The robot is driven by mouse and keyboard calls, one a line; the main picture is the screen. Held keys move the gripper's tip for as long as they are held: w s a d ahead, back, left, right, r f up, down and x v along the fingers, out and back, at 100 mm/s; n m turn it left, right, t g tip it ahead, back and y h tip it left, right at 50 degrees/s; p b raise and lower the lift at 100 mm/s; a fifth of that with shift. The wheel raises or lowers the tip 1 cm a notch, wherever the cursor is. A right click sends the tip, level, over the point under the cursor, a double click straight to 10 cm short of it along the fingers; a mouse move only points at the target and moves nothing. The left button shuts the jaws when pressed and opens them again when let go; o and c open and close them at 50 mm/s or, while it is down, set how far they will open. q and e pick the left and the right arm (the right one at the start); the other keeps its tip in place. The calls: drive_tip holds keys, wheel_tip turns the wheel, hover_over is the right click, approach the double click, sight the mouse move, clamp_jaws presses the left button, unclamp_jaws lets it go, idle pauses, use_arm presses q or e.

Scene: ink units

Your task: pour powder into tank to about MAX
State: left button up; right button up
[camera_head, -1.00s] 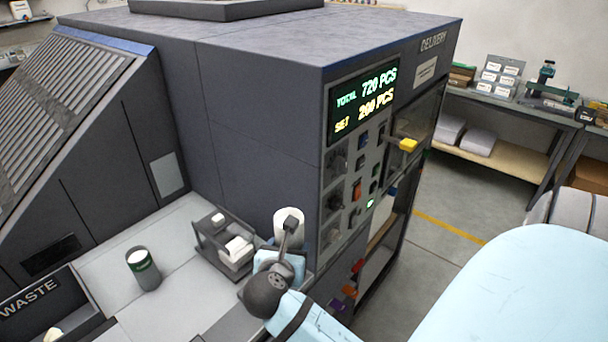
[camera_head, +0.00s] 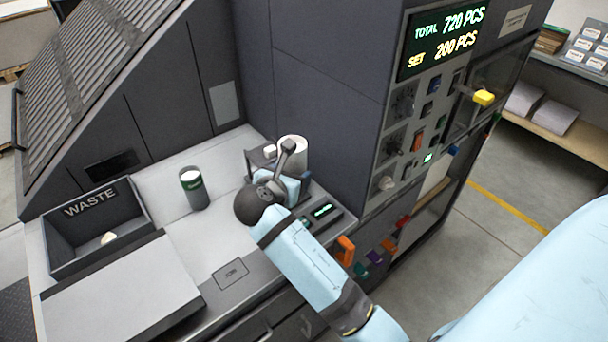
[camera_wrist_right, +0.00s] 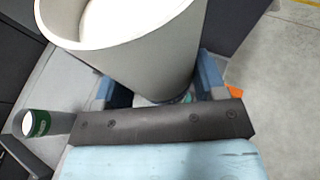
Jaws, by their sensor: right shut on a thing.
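My right gripper (camera_head: 290,187) is shut on a pale grey-white cup (camera_head: 293,150), held at the machine's counter. In the right wrist view the cup (camera_wrist_right: 150,50) stands large between the blue fingers (camera_wrist_right: 165,88), and cream-white matter shows inside its rim. A dark can with a green label and white top (camera_head: 194,190) stands upright on the counter, left of the held cup and apart from it. It also shows in the right wrist view (camera_wrist_right: 38,123). I cannot tell which vessel is the tank, and no MAX mark is readable. My left gripper is not in view.
A dark bin marked WASTE (camera_head: 60,232) with a pale scrap inside is at the counter's left. A small black rack (camera_head: 256,160) is partly hidden behind the held cup. The machine's control panel (camera_head: 420,130) rises at right. The counter before the can is clear.

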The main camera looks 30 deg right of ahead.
use_arm(q)
drive_tip(key=p, duration=0.1)
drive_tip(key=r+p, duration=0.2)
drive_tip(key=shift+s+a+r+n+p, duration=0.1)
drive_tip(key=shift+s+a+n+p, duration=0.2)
drive_tip(key=shift+p, duration=0.1)
use_arm(e)
drive_tip(key=w+a+f+y, duration=0.2)
drive_tip(key=w, duration=0.3)
drive_tip(key=w+a+f+m+g+y, duration=0.1)
drive_tip(key=w+a+f+y, duration=0.1)
drive_tip(key=w, duration=0.3)
drive_tip(key=shift+w, duration=0.4)
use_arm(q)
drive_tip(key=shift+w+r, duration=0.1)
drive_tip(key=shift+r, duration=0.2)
use_arm(e)
drive_tip(key=shift+a+f, duration=0.1)
drive_tip(key=shift+y, duration=0.3)
drive_tip(key=shift+d+r+m+y, duration=0.25)
drive_tip(key=shift+r+m+y, duration=0.05)
drive_tip(key=shift+r+y, duration=0.1)
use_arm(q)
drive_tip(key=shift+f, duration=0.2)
